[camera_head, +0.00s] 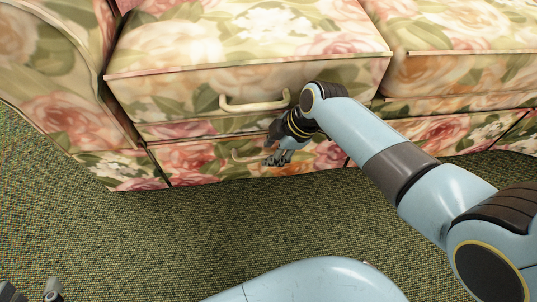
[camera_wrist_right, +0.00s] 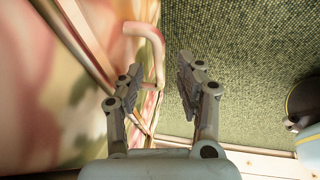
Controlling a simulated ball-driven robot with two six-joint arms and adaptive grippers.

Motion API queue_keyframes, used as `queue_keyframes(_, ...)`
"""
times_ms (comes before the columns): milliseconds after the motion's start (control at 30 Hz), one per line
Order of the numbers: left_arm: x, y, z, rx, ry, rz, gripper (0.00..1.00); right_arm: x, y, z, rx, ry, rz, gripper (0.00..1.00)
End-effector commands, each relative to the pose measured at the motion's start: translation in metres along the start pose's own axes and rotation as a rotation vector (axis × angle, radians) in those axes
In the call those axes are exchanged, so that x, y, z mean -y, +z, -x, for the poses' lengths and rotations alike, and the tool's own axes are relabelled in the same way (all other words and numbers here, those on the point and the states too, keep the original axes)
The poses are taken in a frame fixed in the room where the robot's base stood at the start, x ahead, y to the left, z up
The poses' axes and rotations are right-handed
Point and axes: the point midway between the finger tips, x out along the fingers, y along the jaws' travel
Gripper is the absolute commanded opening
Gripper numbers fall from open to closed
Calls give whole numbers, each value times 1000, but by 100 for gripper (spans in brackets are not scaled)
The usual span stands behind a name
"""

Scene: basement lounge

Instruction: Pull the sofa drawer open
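A pale curved handle (camera_wrist_right: 150,40) shows ahead, between and beyond the fingertips; contact cannot be told. My left gripper (camera_head: 30,291) is at the bottom left corner, away from the sofa, with its fingers apart.
The sofa arm (camera_head: 60,80) stands at the left. Green carpet (camera_head: 190,230) in front of the sofa is clear.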

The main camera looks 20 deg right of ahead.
Motion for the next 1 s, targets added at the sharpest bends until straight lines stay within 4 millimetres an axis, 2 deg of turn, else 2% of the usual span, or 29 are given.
queue_keyframes(200, 0, -43, -12, -186, 1, -18, 40, 0, 1, -14, 0, 1, 0, 36)
queue_keyframes(333, 0, -62, -14, -265, 1, -24, 40, 0, 0, -19, 0, 1, 0, 36)
queue_keyframes(500, 0, -74, -15, -313, 1, -28, 40, -1, 0, -21, 0, 2, 1, 36)
queue_keyframes(767, 0, -76, -14, -320, 2, -29, 40, -1, 0, -21, -1, 3, 1, 36)
queue_keyframes(1000, 0, -76, -14, -318, 2, -29, 40, -1, 0, -21, -1, 2, 0, 6)
